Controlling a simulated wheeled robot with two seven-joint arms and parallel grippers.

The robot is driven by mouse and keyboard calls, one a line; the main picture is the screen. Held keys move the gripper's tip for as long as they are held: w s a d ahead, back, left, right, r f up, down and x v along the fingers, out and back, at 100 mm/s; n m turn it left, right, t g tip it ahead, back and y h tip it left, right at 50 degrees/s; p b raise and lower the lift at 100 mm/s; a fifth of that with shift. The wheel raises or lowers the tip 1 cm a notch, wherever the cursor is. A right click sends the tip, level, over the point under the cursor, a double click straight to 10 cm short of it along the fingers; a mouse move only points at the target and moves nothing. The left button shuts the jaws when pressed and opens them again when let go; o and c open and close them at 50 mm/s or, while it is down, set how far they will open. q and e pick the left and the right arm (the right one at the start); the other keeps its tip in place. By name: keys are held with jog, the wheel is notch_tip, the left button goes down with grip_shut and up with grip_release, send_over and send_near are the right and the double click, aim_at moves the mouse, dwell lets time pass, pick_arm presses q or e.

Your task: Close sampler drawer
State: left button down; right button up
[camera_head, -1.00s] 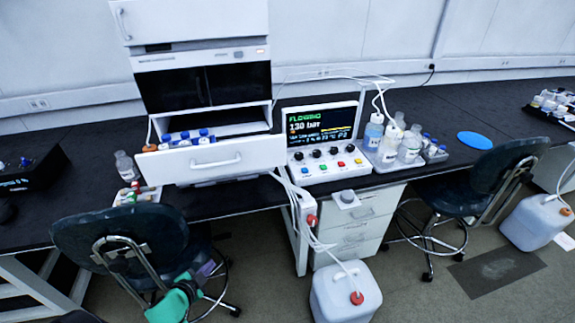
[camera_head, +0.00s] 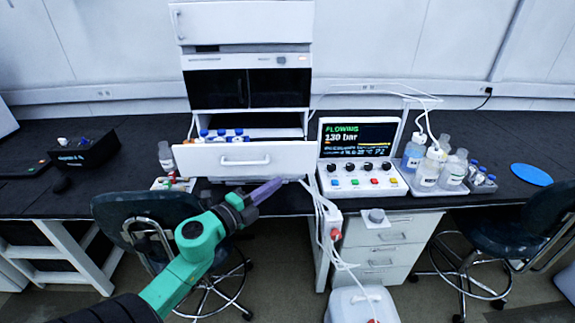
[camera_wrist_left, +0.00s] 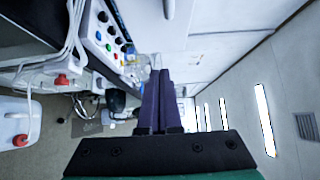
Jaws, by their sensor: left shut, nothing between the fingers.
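The sampler drawer (camera_head: 205,158) is a white-fronted drawer with a bar handle (camera_head: 246,161), pulled out from the chromatography stack (camera_head: 247,60). Several blue-capped vials (camera_head: 222,136) stand in it behind the front panel. My left gripper (camera_head: 272,187) has purple fingers and is just below the drawer front in the head view, under the handle. Its fingers are shut together and empty, also in the left wrist view (camera_wrist_left: 158,85). I cannot tell that it touches the drawer. My right gripper is not in view.
A control unit (camera_head: 357,180) with screen and knobs stands right of the drawer. Solvent bottles (camera_head: 428,168) stand further right. White tubing (camera_head: 322,205) hangs beside the drawer. A chair (camera_head: 140,212) stands in front, below left. A dark box (camera_head: 84,151) sits at left.

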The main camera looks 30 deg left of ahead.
aim_at(272, 152)
pick_arm(q)
jog(key=w, duration=0.5)
jog(key=w+a+p, duration=0.1)
jog(key=w, duration=0.2)
jog(key=shift+r, duration=0.1)
jog(key=shift+w+a, duration=0.2)
jog(key=shift+w, duration=0.15)
